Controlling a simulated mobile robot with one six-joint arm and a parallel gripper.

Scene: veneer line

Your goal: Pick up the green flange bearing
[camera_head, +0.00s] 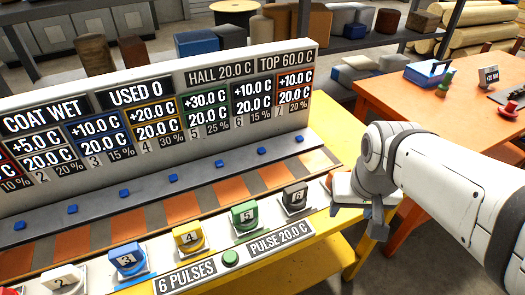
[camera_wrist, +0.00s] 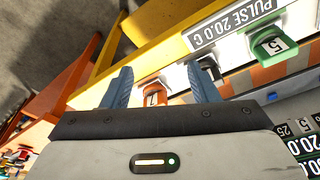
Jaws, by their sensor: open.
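An orange block marked 7 (camera_wrist: 152,96) shows between the fingers in the wrist view. A green block marked 5 (camera_head: 245,216) sits on the bench; it also shows in the wrist view (camera_wrist: 270,46).
The yellow bench (camera_head: 335,235) carries numbered blocks and a tall display panel (camera_head: 200,68). A blue box (camera_head: 428,72), a tag (camera_head: 488,76) and a red part (camera_head: 508,109) are on the orange table. A floor gap separates bench and table.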

